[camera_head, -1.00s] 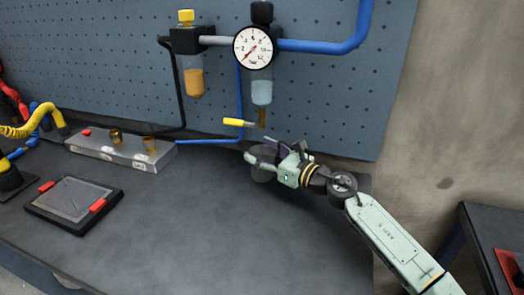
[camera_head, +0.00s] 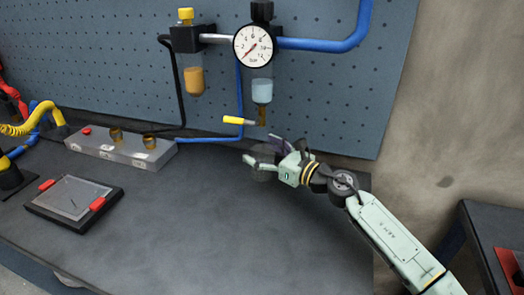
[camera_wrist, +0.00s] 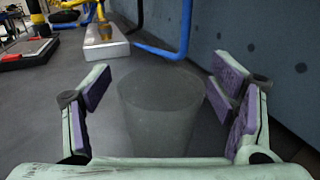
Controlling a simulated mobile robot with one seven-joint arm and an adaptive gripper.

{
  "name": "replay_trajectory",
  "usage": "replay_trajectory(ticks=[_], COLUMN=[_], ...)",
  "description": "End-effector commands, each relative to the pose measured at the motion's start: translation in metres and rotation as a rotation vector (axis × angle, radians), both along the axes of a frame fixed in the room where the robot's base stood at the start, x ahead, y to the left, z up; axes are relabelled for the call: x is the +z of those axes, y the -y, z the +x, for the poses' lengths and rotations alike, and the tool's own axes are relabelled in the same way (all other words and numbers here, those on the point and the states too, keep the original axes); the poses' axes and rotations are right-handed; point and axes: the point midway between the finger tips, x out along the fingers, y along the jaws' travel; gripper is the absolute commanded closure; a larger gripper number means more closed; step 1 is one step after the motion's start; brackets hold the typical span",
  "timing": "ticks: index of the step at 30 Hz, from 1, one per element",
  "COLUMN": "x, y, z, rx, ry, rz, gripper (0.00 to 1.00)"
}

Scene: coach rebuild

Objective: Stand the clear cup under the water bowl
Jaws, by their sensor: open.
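The clear cup (camera_wrist: 158,120) is see-through grey and stands upright on the bench between my spread fingers, with gaps on both sides in the wrist view. In the head view the cup (camera_head: 265,176) is partly hidden by my fingers. My gripper (camera_head: 262,151) is open around it; its purple pads also show in the wrist view (camera_wrist: 165,98). The water bowl (camera_head: 262,91) is pale blue, hanging below the round gauge. Its brass drain and yellow lever (camera_head: 238,121) sit just above the cup in the picture; exact depth alignment is hard to tell.
An amber bowl (camera_head: 194,82) hangs to the left on the pegboard (camera_head: 330,100). A blue hose runs behind the cup. The bench (camera_head: 200,235) is clear in front.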

Motion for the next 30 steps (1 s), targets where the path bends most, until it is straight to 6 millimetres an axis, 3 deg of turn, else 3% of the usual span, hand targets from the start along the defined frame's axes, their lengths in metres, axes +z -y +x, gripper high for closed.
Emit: replay_trajectory(ticks=[9,15,30], x=[-0.006,-0.003,-0.001], y=[0.055,0.081,0.091], z=[-0.044,-0.065,-0.075], rx=[-0.006,-0.004,-0.001], ry=[0.003,0.003,0.001], rz=[0.000,0.002,0.000], gripper=[0.22,0.22,0.22])
